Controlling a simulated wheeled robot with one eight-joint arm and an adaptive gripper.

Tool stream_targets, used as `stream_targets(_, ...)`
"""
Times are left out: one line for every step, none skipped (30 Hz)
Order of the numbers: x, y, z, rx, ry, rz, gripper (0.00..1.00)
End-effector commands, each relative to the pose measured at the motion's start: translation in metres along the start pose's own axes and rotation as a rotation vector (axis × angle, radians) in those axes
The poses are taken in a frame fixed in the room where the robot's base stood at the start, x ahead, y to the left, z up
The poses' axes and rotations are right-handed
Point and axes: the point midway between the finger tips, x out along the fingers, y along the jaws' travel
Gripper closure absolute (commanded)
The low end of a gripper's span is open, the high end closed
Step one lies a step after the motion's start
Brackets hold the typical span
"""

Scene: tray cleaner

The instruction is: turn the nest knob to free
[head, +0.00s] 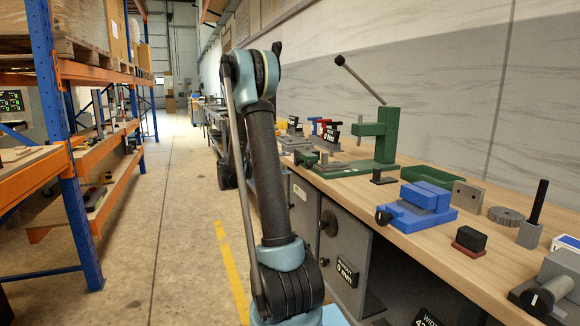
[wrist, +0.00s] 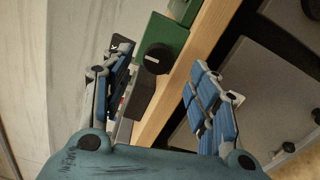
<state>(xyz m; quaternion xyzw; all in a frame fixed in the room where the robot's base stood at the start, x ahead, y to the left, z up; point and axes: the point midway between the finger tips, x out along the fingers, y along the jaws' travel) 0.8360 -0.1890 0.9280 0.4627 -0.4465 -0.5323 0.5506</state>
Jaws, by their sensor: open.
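A round black knob (wrist: 157,59) with a small pale mark on its face is fixed to a green block (wrist: 168,30) in the wrist view. No label on it can be read, so I cannot tell which setting it stands at. My gripper (wrist: 160,66) is open, its blue-padded fingers spread to either side of the knob with nothing between them held. The knob appears beyond the fingertips; I see no contact. In the head view my arm hides my gripper.
The wooden bench (head: 455,250) carries a green lever press (head: 388,140), a blue vise (head: 420,205), a dark red-based block (head: 469,240) and a grey gear (head: 506,215). Grey cabinets (head: 345,250) stand below. An orange-and-blue rack (head: 70,180) is across the aisle. The aisle floor is clear.

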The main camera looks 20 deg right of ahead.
Motion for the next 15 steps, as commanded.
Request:
stream_targets(-0.011, 0.000, -0.001, 0.000, 0.004, 0.000, 0.45)
stream_targets(-0.017, 0.000, -0.001, 0.000, 0.004, 0.000, 0.45)
stream_targets(-0.025, 0.000, -0.001, 0.000, 0.004, 0.000, 0.45)
stream_targets(-0.030, 0.000, -0.001, 0.000, 0.004, 0.000, 0.45)
stream_targets(-0.035, 0.000, -0.001, 0.000, 0.003, 0.000, 0.45)
stream_targets(-0.042, -0.001, -0.002, -0.001, 0.004, 0.000, 0.45)
stream_targets(-0.047, -0.001, -0.001, -0.001, 0.003, 0.000, 0.45)
stream_targets(-0.052, -0.001, -0.001, -0.001, 0.003, 0.000, 0.45)
stream_targets(-0.057, -0.001, -0.001, -0.001, 0.003, 0.000, 0.45)
stream_targets(-0.061, -0.001, -0.002, -0.001, 0.003, 0.000, 0.45)
stream_targets(-0.064, -0.001, -0.001, -0.001, 0.002, -0.001, 0.45)
stream_targets(-0.068, -0.001, -0.001, -0.001, 0.002, -0.001, 0.45)
stream_targets(-0.070, -0.001, -0.001, -0.001, 0.002, -0.001, 0.45)
stream_targets(-0.072, -0.001, -0.001, -0.001, 0.002, -0.001, 0.45)
stream_targets(-0.074, -0.001, -0.001, -0.001, 0.001, -0.001, 0.45)
